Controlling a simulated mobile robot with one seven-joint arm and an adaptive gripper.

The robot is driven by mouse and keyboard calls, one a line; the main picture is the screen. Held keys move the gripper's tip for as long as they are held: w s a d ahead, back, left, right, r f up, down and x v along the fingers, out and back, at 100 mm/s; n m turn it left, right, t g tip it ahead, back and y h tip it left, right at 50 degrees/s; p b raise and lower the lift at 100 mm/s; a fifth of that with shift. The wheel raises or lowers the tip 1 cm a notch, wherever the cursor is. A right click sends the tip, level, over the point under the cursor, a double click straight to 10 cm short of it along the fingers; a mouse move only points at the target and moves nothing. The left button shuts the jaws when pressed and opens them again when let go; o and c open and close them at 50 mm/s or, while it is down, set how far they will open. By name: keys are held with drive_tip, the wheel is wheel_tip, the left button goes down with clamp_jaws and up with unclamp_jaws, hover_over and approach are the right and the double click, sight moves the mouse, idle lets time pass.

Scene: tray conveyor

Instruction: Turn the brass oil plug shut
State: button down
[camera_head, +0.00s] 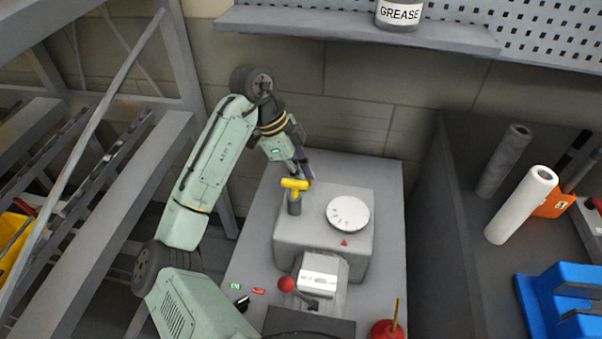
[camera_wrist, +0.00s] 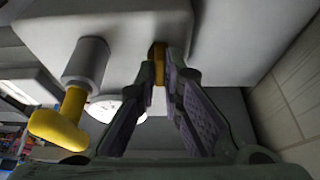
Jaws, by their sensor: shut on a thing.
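The brass oil plug (camera_wrist: 158,66) shows in the wrist view as a small brass-yellow piece at the side of the grey gearbox housing (camera_wrist: 135,35). My gripper (camera_wrist: 165,82) has its purple-padded fingers closed on it, and they hide part of the plug. In the head view my gripper (camera_head: 304,170) reaches down at the back of the grey housing (camera_head: 310,235), behind a yellow T-handle. The plug itself is hidden there. I cannot tell how far the plug is screwed in.
The yellow T-handle (camera_head: 294,184) on its grey post stands close to my gripper; it also shows in the wrist view (camera_wrist: 60,130). A white dial (camera_head: 348,215) lies on the housing top. A red-knobbed lever (camera_head: 287,284) and a red oil can (camera_head: 388,330) are nearer.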

drive_tip(key=c, duration=1.7)
unclamp_jaws()
drive_tip(key=shift+r, duration=0.1)
drive_tip(key=shift+a+r, duration=0.2)
drive_tip(key=shift+r, duration=0.15)
drive_tip(key=v, duration=0.4)
drive_tip(key=shift+w+a+r, duration=0.15)
drive_tip(key=shift+w+a, duration=0.05)
drive_tip(key=shift+a, duration=0.3)
drive_tip(key=a, duration=0.3)
drive_tip(key=w+a, duration=0.1)
drive_tip(key=a, duration=0.3)
drive_tip(key=w+a, duration=0.1)
drive_tip(key=a, duration=0.2)
drive_tip(key=shift+w+a, duration=0.1)
drive_tip(key=shift+a, duration=0.25)
